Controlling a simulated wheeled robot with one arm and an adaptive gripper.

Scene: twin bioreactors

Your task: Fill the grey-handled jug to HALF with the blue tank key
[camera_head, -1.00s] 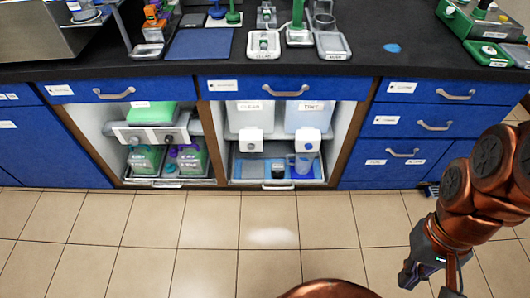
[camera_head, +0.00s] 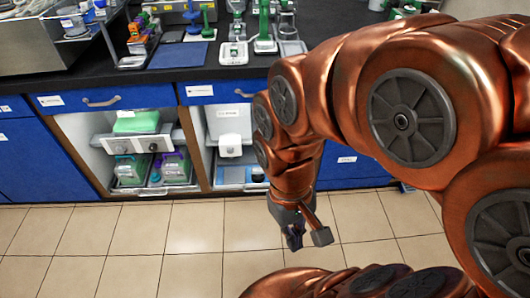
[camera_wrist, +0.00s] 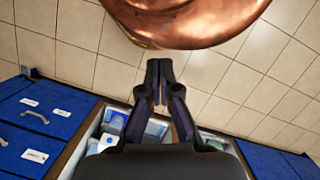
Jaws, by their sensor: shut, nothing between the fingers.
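My gripper (camera_head: 308,238) hangs low over the floor tiles in front of the open cabinet. Its dark fingers are together and empty in the wrist view (camera_wrist: 160,82). In the wrist view, pale and bluish things (camera_wrist: 115,122) show in the open compartment beyond the fingers. I cannot tell whether the jug is among them. The clear tank (camera_head: 222,121) with its white tap block (camera_head: 230,145) stands left of my arm.
A tray (camera_head: 228,176) with a dark-topped item (camera_head: 258,174) sits below the clear tank. Blue drawers (camera_wrist: 35,115) flank the opening. The tiled floor (camera_head: 195,235) in front is free. The black counter above carries several stands and trays.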

